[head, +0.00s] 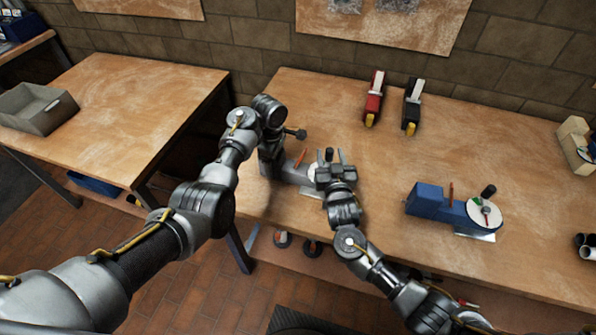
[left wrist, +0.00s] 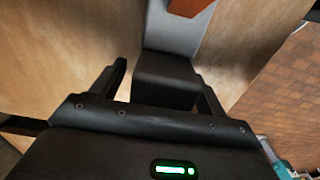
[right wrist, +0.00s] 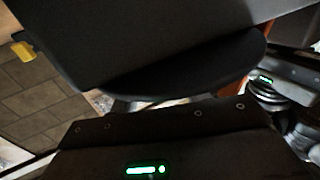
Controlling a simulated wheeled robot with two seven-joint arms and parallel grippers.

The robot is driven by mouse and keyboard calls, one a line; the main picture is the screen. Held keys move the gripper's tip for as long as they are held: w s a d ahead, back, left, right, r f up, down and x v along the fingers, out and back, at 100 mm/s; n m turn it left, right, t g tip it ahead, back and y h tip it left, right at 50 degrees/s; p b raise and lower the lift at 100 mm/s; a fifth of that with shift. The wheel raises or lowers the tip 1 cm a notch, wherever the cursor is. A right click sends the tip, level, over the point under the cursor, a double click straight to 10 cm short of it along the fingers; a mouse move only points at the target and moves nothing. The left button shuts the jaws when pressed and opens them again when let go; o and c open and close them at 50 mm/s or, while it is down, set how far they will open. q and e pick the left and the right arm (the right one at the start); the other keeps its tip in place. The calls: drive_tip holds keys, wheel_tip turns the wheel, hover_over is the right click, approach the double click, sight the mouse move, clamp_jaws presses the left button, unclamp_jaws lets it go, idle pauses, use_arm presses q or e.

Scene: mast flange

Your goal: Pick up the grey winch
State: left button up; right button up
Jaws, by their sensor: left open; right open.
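The grey winch (head: 294,176) sits on the right-hand workbench near its front left corner, with an orange lever (head: 300,158) and a pale disc, partly hidden by my grippers. My left gripper (head: 271,172) points down at its left end. In the left wrist view the open fingers (left wrist: 160,72) are either side of the winch's dark end block (left wrist: 165,82), with the grey body (left wrist: 172,35) beyond; contact is unclear. My right gripper (head: 331,157) is open at the disc end, around the dark crank knob. A large dark shape fills the right wrist view, hiding its fingers.
A blue winch (head: 440,204) with a white disc stands to the right. A grey bin (head: 40,110) is on the left table. The bench (head: 510,130) has free room at the back right.

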use_arm(q)
drive_tip(key=shift+f, duration=0.8)
use_arm(e)
drive_tip(key=shift+w+a, duration=0.1)
drive_tip(key=shift+w, duration=0.85)
use_arm(q)
drive_tip(key=shift+c, duration=0.4)
use_arm(e)
drive_tip(key=shift+c, duration=0.5)
use_arm(q)
drive_tip(key=c, duration=1)
use_arm(e)
clamp_jaws()
use_arm(q)
drive_tip(key=shift+c, duration=1)
